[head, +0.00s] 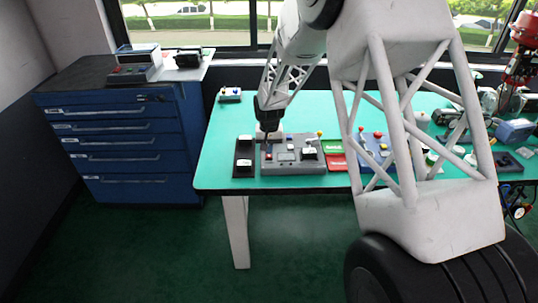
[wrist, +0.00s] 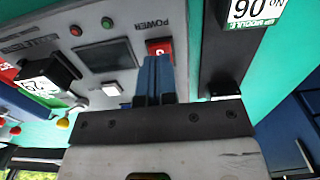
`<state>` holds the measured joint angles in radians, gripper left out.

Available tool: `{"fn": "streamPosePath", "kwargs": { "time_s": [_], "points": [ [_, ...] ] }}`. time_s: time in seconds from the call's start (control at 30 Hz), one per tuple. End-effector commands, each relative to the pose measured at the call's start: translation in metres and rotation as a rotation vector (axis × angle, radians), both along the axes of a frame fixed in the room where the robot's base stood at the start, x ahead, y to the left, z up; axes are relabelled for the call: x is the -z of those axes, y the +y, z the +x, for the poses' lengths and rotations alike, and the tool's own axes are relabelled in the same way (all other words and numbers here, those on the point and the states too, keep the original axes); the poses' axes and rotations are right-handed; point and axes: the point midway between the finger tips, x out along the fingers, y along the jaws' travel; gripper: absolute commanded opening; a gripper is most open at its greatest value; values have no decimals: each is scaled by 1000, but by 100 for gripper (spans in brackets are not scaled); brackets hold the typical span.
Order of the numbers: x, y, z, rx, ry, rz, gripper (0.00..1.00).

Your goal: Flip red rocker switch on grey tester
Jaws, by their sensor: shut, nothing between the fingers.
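The grey tester (head: 290,167) lies on the green bench top in the head view. Its panel (wrist: 112,22) fills the upper middle of the wrist view, appearing upside down, with the word POWER beside the red rocker switch (wrist: 158,46). My gripper (wrist: 156,60) is shut and empty, its blue fingers together. The fingertips are right at the rocker and cover its near part; I cannot tell whether they touch it. In the head view my gripper (head: 268,133) is above the tester's left part.
A black module (head: 244,158) with a white label stands left of the tester. Another labelled black block (wrist: 47,76) sits on the tester panel, near a dark display (wrist: 106,55) and small buttons. Green and red trays (head: 335,162) lie right of the tester. The bench's front left is clear.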

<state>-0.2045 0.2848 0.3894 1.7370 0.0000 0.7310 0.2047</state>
Motion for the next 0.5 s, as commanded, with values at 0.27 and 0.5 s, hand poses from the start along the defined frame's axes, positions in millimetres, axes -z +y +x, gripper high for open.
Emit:
{"fn": "streamPosePath", "kwargs": {
  "time_s": [0.27, 0.5],
  "points": [
    [-17, 0, 0, 0, -2, 1, 0],
    [-30, 0, 0, 0, -1, 0, 0]
  ]
}}
